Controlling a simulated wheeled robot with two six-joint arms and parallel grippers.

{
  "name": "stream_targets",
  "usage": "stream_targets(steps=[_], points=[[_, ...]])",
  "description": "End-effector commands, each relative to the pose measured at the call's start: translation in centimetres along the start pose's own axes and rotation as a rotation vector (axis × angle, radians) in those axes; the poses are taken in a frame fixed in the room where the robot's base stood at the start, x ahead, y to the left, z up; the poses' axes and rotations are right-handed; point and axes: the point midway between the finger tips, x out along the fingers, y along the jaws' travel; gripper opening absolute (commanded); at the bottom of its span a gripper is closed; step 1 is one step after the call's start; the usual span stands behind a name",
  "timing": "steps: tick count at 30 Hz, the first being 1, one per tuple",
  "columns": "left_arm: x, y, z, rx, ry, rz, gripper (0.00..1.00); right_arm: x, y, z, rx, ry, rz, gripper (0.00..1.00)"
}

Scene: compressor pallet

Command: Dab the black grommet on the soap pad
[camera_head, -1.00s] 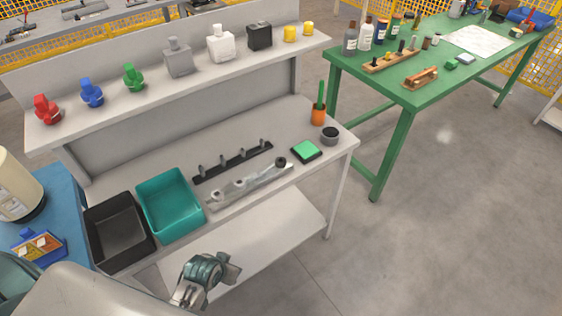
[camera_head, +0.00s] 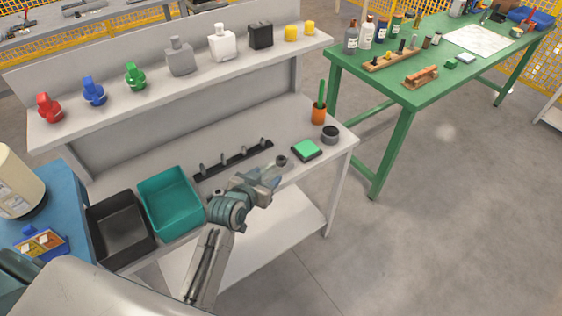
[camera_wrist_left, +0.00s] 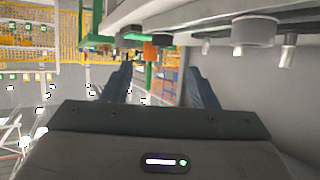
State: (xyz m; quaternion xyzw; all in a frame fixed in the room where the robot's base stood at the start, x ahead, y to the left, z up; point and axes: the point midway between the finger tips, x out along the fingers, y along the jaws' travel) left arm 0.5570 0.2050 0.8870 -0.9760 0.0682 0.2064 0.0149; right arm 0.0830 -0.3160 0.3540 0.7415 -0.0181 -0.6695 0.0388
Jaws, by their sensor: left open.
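The black grommet (camera_head: 281,160) is at the right end of the pale metal strip on the bench. My left arm and gripper hide most of that strip in the head view. The soap pad (camera_head: 306,149), a green pad in a black square tray, lies just right of the grommet. My left gripper (camera_head: 270,180) is open, over the bench's front edge, just short of the grommet and apart from the pad. Its two dark fingers (camera_wrist_left: 160,85) stand apart with nothing between them in the left wrist view. My right gripper is not seen.
A black rail with several pegs (camera_head: 233,159) lies behind the strip. Teal (camera_head: 170,200) and black (camera_head: 120,228) bins are at left.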

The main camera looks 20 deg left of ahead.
Motion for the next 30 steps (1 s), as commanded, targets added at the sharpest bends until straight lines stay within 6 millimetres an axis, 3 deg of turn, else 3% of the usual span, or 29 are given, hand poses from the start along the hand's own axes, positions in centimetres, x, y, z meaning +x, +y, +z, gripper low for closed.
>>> stream_targets(steps=[9,18,25,30], points=[[4.7,0.0,-1.0,-0.002,0.026,0.000,0.54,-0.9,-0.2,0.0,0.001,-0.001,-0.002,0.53],[7.0,-0.1,-1.0,-0.001,0.024,0.000,0.54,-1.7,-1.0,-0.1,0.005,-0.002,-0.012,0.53],[10.0,-0.4,-0.9,-0.002,0.024,0.000,0.54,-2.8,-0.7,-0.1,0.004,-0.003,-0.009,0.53],[11.1,-0.4,-0.7,-0.001,0.024,0.000,0.54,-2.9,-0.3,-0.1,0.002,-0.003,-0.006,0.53]])
